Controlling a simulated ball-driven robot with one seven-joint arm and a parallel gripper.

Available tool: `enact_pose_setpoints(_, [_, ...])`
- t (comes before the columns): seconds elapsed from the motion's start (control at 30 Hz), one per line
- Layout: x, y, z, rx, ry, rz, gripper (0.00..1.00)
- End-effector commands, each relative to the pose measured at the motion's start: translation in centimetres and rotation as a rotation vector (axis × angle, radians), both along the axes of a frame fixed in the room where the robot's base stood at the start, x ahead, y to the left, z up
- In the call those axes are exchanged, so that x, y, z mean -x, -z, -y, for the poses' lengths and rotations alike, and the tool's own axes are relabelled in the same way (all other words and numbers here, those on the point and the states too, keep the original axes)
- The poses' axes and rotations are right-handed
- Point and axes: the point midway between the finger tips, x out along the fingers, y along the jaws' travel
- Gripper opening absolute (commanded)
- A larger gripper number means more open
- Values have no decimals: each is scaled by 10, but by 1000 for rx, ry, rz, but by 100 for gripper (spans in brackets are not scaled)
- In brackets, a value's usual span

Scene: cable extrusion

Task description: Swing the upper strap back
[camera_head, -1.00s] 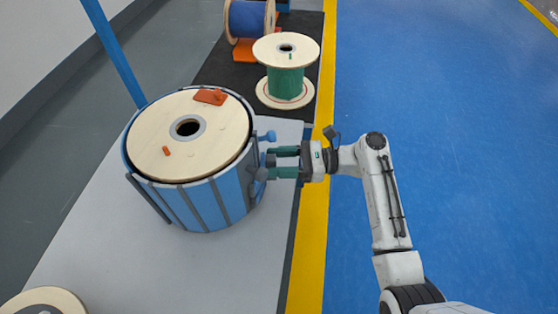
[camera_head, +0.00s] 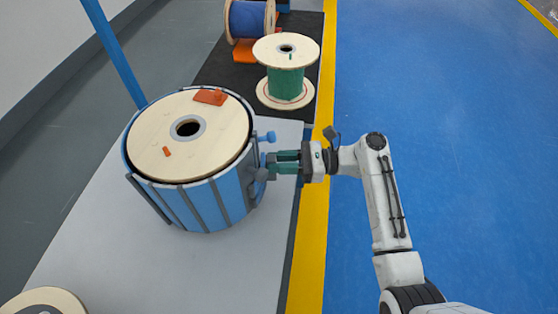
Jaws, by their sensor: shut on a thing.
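A large wooden-topped reel stands in a blue drum-like holder (camera_head: 232,190) with grey vertical bands. Blue and grey strap hardware is at its right side, with a blue knob (camera_head: 267,137) sticking out above my gripper. My gripper (camera_head: 274,163) reaches in from the right, level with this hardware. Its green fingers are close together, shut on what looks like the end of the upper strap (camera_head: 262,160). The fingertips hide most of the held part, so its exact shape cannot be told.
An orange piece (camera_head: 210,97) lies on the reel's wooden top (camera_head: 150,130). A green-wound reel (camera_head: 286,84) and a blue-wound reel (camera_head: 250,19) stand behind on the black mat. A blue post (camera_head: 115,55) rises at the left. The blue floor (camera_head: 460,150) at right is clear.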

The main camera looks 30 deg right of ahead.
Motion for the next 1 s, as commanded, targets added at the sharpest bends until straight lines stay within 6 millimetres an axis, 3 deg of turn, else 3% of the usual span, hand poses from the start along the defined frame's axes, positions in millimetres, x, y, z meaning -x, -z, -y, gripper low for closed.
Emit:
enact_pose_setpoints(0.47, [11,-7,4,-2,107,-5,0])
enact_pose_setpoints(1.0, [53,-6,10,0,511,-7,0])
